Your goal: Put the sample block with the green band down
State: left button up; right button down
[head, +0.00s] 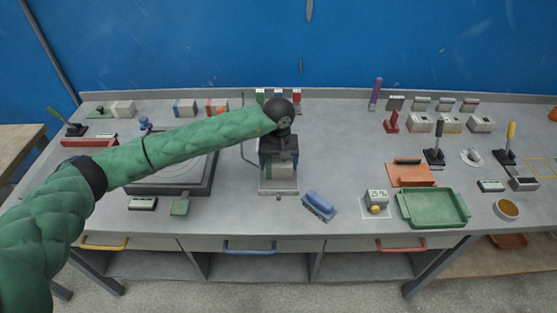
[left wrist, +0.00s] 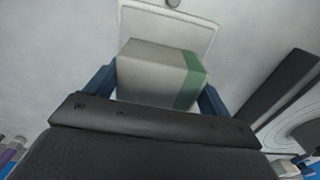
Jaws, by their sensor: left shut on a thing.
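The sample block with the green band (head: 282,173) is a pale grey block with a green stripe near one end. My left gripper (head: 279,163) points down and is shut on it. In the left wrist view the block (left wrist: 150,72) sits between the blue fingers, its green band toward the right. A pale square plate (head: 278,189) lies on the bench under the block. In the left wrist view the plate (left wrist: 150,22) shows beyond the block. I cannot tell whether the block touches it. My right gripper is out of view.
A blue brush (head: 319,206) lies just right of the plate, with a small dial box (head: 376,198) and a green tray (head: 433,207) further right. A dark-framed panel mould (head: 170,178) is to the left. Several banded blocks stand along the back.

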pick_arm(q)
jog(key=shift+f, duration=0.1)
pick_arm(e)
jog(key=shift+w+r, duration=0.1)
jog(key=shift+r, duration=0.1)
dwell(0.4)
pick_arm(q)
jog(key=o, duration=1.1)
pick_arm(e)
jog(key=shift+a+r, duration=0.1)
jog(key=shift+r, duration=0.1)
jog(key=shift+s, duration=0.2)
